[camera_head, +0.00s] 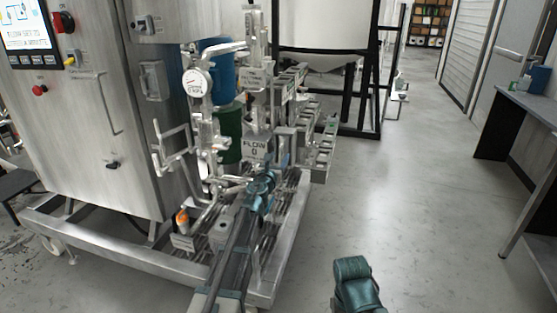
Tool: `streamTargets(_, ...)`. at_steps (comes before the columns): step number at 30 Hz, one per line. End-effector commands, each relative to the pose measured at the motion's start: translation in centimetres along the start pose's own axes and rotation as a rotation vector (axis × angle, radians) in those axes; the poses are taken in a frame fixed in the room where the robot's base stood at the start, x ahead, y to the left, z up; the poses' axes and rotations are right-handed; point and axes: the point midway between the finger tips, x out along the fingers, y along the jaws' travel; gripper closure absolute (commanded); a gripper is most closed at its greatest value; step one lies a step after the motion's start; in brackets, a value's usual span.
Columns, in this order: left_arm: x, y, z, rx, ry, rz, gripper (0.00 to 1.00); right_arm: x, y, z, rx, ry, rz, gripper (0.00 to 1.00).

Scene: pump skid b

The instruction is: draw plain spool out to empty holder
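My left arm reaches up from the bottom of the view to the front of the pump skid. My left gripper (276,170) is among the pipework, just below the grey plate marked FLOW (255,150). Its fingers are too small and cluttered to tell whether they are open or shut, or whether they touch anything. I cannot pick out the plain spool for certain among the grey pipe parts. A row of grey block-like brackets (322,152) stands at the skid's right side; I cannot tell which holder is empty.
The steel skid frame (120,254) carries a cabinet (110,130), a pressure gauge (196,83), and blue (220,75) and green (229,133) cylinders. A black-framed tank (325,35) stands behind.

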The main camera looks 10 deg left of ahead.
Motion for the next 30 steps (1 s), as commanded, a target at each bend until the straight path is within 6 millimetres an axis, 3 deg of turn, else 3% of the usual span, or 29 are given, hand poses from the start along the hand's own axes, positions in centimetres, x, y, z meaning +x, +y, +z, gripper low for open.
streamTargets(14,-1.0,0.0,0.0,0.000,0.000,0.000,0.48,0.0,0.0,0.0,0.000,0.000,0.000,0.50)
streamTargets(20,-3.9,-0.1,0.0,0.000,0.000,0.001,0.48,0.0,0.0,0.0,0.000,0.000,0.000,0.50)
streamTargets(30,-11.3,-0.1,0.0,0.000,0.000,0.001,0.48,0.0,0.0,0.0,0.000,0.000,0.000,0.50)
